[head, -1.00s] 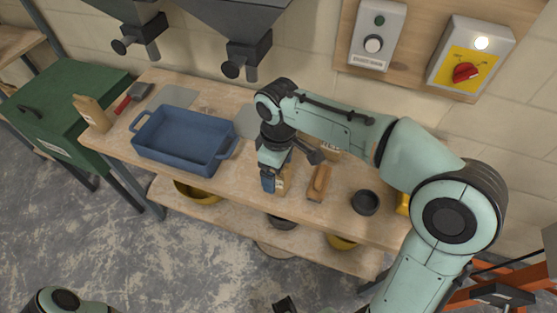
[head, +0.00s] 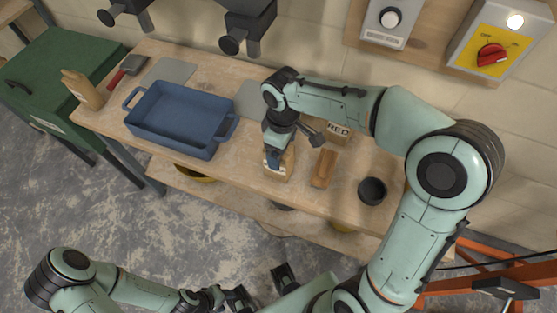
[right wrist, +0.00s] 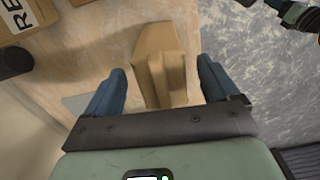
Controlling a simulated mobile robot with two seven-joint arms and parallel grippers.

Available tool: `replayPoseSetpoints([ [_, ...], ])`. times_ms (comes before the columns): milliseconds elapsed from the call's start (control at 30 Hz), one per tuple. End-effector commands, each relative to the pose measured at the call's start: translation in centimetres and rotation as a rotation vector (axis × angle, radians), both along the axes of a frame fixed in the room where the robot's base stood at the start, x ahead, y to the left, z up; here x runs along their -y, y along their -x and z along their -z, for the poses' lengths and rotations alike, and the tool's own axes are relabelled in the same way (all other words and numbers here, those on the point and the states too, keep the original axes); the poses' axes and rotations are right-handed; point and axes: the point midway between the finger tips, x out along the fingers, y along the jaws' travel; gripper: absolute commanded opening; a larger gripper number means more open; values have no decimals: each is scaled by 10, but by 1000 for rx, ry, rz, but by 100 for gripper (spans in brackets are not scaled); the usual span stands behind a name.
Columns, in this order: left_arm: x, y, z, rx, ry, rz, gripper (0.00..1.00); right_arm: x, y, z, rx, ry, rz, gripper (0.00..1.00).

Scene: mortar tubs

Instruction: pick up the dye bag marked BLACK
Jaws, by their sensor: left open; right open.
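A brown paper bag (head: 279,173) stands near the bench's front edge, under my right gripper (head: 274,160); the marking on it is too small to read. In the right wrist view, the bag (right wrist: 160,58) shows between the two blue fingers of the right gripper (right wrist: 161,85), which are open with gaps on both sides. A second bag marked RED (head: 338,131) stands behind to the right. A third bag (head: 82,90) stands at the bench's left end, its label unreadable. My left gripper (head: 262,286) is open and empty in front of the bench.
A blue tub (head: 180,118) stands left of the right gripper. A wooden-coloured block (head: 323,168) and a dark cup (head: 372,191) lie to its right. A red-handled tool (head: 124,71) and grey plates are at the back left. Hopper outlets (head: 240,35) hang above.

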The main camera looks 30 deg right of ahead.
Motion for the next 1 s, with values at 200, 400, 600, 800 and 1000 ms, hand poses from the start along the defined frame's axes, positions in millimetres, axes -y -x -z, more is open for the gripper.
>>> replayPoseSetpoints([
  [200, 0, 0, 2, 0, 0, 0, 46, -6, -5, 27, -6, 0, -2, 88],
  [400, 0, 1, 4, -1, 0, 0, 46, -6, -6, 50, -4, 0, -1, 88],
  [600, 0, 1, 4, -1, 0, 0, 46, -6, -7, 52, -1, -1, 0, 88],
  [800, 0, 1, 4, -1, 0, 0, 46, -6, -7, 52, -1, -1, 0, 46],
  [1000, 0, 1, 4, -1, 0, 0, 46, -7, -8, 51, 3, -1, -1, 0],
])
